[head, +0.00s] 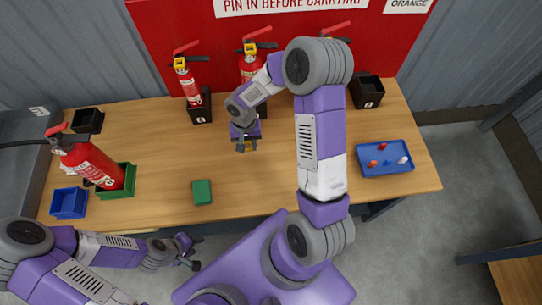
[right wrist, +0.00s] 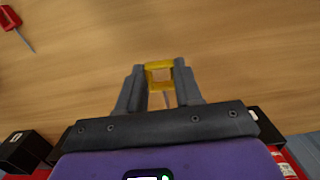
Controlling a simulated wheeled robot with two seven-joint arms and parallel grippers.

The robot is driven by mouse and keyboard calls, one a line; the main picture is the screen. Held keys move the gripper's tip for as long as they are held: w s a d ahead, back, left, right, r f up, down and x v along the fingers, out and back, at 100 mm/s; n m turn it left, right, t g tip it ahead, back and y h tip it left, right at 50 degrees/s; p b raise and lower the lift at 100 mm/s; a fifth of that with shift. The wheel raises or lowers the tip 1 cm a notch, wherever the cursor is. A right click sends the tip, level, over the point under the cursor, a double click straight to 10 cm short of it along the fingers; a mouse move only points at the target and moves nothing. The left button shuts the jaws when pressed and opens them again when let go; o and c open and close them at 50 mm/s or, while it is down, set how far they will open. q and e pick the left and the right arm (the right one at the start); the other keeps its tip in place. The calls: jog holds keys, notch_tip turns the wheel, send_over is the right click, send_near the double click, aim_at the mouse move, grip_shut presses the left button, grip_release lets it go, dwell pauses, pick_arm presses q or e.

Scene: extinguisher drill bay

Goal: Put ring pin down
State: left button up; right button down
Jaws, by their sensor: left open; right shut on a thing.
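The ring pin shows in the right wrist view as a yellow square ring (right wrist: 160,65) with a thin grey shank pointing back between the fingers. My right gripper (right wrist: 160,90) is shut on it. In the head view my right gripper (head: 245,145) is over the middle of the wooden table (head: 160,140), with a bit of yellow at its tips. I cannot tell whether the pin touches the table. My left gripper (head: 190,250) is open and empty, off the table's front edge.
A red-handled pin (right wrist: 11,18) lies on the wood. A blue tray (head: 385,172) holding small red and white pieces is at right. A green block (head: 202,192), a blue bin (head: 69,203) and a tilted extinguisher (head: 92,163) are at left. More extinguishers (head: 190,85) stand along the back.

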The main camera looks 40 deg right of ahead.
aim_at(250, 161)
notch_tip(250, 161, down, 10)
jog(key=shift+w+r+b, duration=0.1)
jog(key=shift+w+b, duration=0.05)
jog(key=shift+b, duration=0.65)
jog(key=shift+f, duration=0.2)
jog(key=c, duration=0.8)
grip_release()
jog(key=shift+o, duration=0.2)
jog(key=shift+r, duration=0.1)
